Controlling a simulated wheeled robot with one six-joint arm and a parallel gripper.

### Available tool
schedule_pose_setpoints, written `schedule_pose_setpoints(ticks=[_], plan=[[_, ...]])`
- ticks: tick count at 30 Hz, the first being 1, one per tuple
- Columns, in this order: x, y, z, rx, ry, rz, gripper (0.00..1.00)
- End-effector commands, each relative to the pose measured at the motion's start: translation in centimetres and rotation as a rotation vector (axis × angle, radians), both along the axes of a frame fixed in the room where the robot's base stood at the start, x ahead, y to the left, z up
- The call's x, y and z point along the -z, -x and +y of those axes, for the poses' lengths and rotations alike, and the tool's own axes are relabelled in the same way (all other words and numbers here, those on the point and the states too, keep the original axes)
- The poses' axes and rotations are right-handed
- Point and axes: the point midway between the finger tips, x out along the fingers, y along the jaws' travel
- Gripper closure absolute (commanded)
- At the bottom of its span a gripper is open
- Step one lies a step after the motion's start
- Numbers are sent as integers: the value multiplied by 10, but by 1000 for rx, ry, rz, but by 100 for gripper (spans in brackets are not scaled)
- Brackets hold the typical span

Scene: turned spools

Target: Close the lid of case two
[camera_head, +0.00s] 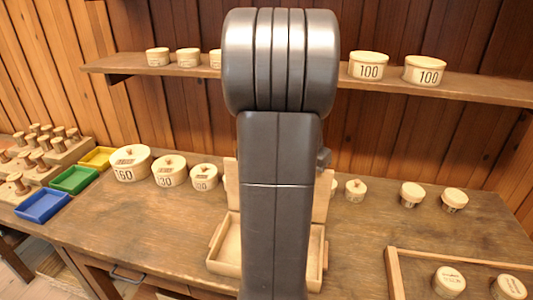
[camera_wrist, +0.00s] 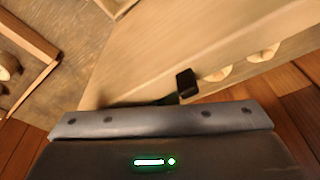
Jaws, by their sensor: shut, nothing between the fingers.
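A pale wooden case (camera_head: 225,256) stands on the bench behind my arm in the head view. Its lid (camera_head: 322,197) is raised, standing roughly upright at the back of the shallow base. My arm covers the middle of the case, and I see no number on it. In the wrist view, a broad pale wooden panel, which looks like the lid (camera_wrist: 170,50), fills the middle. My gripper (camera_wrist: 186,84) shows there as a dark fingertip, shut and empty, close to the panel's edge. I cannot tell whether it touches. The head view mostly hides my gripper.
Round lidded boxes (camera_head: 131,163) stand left of the case, others (camera_head: 412,194) to the right. A wooden-edged tray (camera_head: 395,275) lies front right. Blue (camera_head: 42,206), green and yellow trays and spools are at far left. A shelf (camera_head: 480,87) with boxes runs above.

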Motion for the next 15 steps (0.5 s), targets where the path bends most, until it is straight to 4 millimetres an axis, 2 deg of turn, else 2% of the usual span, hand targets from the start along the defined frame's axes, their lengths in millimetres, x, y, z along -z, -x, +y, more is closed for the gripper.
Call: schedule_pose_setpoints(ticks=[15], plan=[[0, 21, 4, 0, 0, -1, 100]])
